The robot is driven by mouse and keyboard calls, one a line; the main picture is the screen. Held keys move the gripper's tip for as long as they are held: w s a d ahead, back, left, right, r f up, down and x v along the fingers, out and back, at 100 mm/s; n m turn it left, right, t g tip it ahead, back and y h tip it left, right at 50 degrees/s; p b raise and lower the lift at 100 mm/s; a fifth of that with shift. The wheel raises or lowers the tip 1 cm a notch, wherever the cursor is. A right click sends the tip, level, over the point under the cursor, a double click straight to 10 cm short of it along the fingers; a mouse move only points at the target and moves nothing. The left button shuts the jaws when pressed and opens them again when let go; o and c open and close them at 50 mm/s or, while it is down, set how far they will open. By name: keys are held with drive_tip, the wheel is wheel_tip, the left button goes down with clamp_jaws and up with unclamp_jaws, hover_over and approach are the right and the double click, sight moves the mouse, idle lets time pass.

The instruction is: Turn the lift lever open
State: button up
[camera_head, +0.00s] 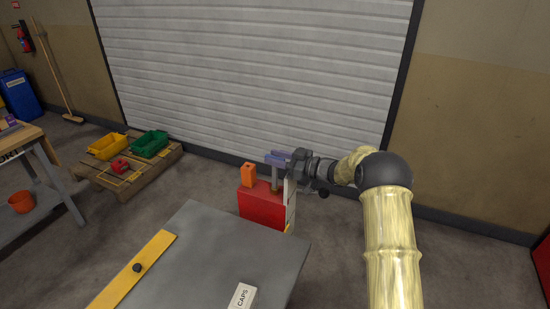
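A red box (261,206) with a pale right side stands beyond the grey tabletop. An upright orange block (249,175) is on its top left. A short upright post with a brownish foot (276,187) is on its top right. I cannot clearly tell which part is the lift lever. My gripper (276,159) reaches in from the right, its bluish-purple fingers over the post, right of the orange block. The view is too small to show whether the fingers touch or grip the post. My dark wrist hides part of the area behind it.
A pallet (130,180) with yellow and green bins stands left. A shutter (260,75) closes the back. Floor between pallet and tabletop is clear.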

drive_tip(key=b+v, duration=0.1)
drive_tip(key=v, duration=1.6)
drive_tip(key=shift+b, duration=0.3)
drive_tip(key=shift+a, duration=0.1)
drive_tip(key=d+r+m+t+h+p, duration=0.4)
drive_tip(key=r+m+t+h+p, duration=0.25)
drive_tip(key=r+m+h, duration=0.4)
drive_tip(key=s+f+m+g+h+p, duration=0.2)
drive_tip(key=s+g, duration=0.3)
drive_tip(key=s, duration=1.1)
drive_tip(key=s+f+m+g+h+p, duration=0.1)
drive_tip(key=s+f+g+h+p, duration=0.1)
drive_tip(key=s, duration=1.4)
drive_tip(key=g+h+p, duration=0.1)
drive_tip(key=g+h, duration=0.1)
drive_tip(key=shift+d+m+g, duration=0.2)
drive_tip(key=shift+m+g, duration=0.15)
